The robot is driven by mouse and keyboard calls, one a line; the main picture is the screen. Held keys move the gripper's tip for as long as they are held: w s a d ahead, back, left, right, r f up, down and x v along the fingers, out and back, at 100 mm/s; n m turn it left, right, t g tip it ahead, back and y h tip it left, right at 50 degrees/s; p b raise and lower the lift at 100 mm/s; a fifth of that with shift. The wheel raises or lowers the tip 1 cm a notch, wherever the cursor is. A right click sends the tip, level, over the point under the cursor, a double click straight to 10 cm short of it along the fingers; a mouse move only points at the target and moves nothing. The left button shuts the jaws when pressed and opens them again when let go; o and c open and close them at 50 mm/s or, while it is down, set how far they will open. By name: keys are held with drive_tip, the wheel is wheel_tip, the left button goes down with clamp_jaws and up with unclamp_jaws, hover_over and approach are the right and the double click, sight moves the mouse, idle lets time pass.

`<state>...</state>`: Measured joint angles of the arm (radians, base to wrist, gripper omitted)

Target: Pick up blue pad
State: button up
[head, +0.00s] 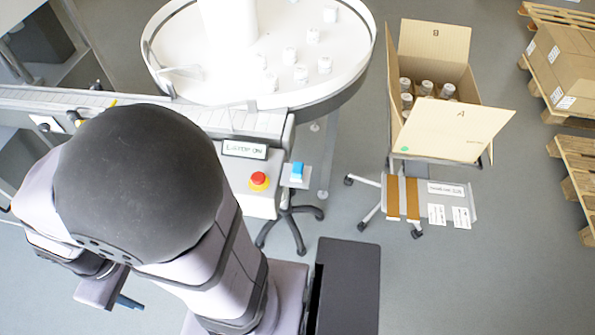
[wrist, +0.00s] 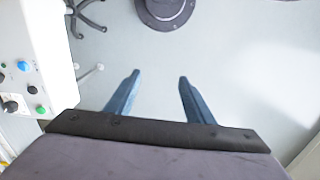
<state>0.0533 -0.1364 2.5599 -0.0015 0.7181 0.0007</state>
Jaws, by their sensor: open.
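The blue pad (head: 297,170) is a small blue block on a little light stand, just right of the red emergency button in the head view. I do not see it in the wrist view. My gripper (wrist: 159,76) is open, with its two blue fingers apart and nothing between them, above bare floor. In the head view one blue fingertip (head: 130,302) shows at the lower left, far from the pad; the rest of the gripper is mostly hidden by my arm.
A red stop button (head: 258,181) sits left of the pad. A round white table (head: 200,55) with several white jars stands behind. An open carton (head: 440,130) with jars stands at the right. In the wrist view a button panel (wrist: 32,60) is at the left.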

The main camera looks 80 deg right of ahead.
drive_tip(key=s+d+f+m+b, duration=0.25)
drive_tip(key=d+m, duration=0.25)
drive_tip(key=d, duration=0.4)
drive_tip(key=m+h+b, duration=0.5)
drive_tip(key=m, duration=0.7)
approach(298, 167)
drive_tip(key=x, duration=0.3)
drive_tip(key=shift+y, duration=0.3)
drive_tip(key=shift+p+x, duration=0.85)
drive_tip(key=shift+x, duration=2.7)
drive_tip(key=shift+d, duration=0.1)
drive_tip(key=c, duration=1.1)
